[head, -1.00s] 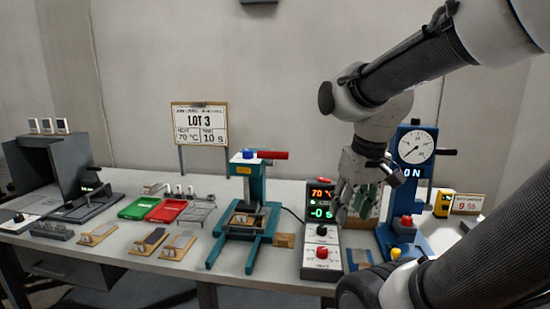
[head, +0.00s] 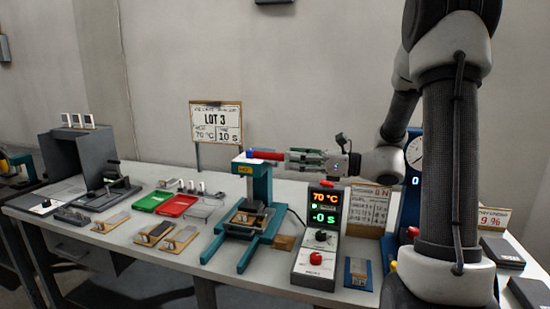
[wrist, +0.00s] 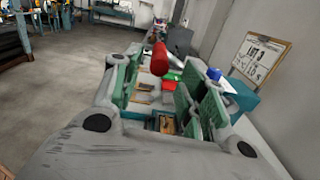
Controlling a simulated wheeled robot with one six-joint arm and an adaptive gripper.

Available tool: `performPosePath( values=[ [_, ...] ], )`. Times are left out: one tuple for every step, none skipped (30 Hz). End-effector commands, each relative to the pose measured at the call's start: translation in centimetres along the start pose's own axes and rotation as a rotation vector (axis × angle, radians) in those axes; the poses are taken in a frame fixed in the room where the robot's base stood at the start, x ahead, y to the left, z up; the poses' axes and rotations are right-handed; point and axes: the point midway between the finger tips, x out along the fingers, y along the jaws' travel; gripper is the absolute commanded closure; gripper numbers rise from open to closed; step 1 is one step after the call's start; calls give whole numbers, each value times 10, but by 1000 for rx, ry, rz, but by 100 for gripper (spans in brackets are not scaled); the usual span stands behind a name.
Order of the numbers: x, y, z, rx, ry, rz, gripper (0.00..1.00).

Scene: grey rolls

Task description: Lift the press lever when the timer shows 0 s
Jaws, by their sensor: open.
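The teal press (head: 259,190) stands mid-table with its red lever (head: 266,155) level, pointing right from a blue knob. The timer box (head: 318,245) right of it shows 70 °C in orange and what reads as 0 s in green, with a small mark before the zero. My gripper (head: 288,156) is open, level with the lever at its right end. In the wrist view the lever's red end (wrist: 158,58) shows between the green-padded fingers of my gripper (wrist: 157,84). I cannot tell whether they touch it.
The LOT 3 sign (head: 216,122) stands behind, reading 70 °C and 10 s. A green tray (head: 153,201) and a red tray (head: 177,207) lie left of the press. A blue gauge stand (head: 415,150) at right is partly hidden by my arm.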

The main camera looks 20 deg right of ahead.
Motion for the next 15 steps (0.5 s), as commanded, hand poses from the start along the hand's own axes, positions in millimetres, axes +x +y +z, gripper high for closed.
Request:
performPosePath(
  values=[
    [5,0,0,4,1,2,58],
    [9,1,0,4,1,3,58],
    [16,1,0,3,2,3,58],
    [20,1,-1,3,2,4,58],
    [26,2,-1,3,2,5,58],
    [33,1,-1,2,2,4,58],
    [38,2,-1,2,3,5,58],
    [44,2,-1,2,3,5,58],
    [50,2,-1,1,3,4,58],
    [54,2,-1,1,3,5,58],
    [58,1,-1,1,4,4,58],
    [63,1,-1,0,3,3,58],
    [66,1,-1,0,3,3,58],
    [69,1,-1,0,3,3,58],
    [71,1,-1,0,4,2,58]
  ],
)
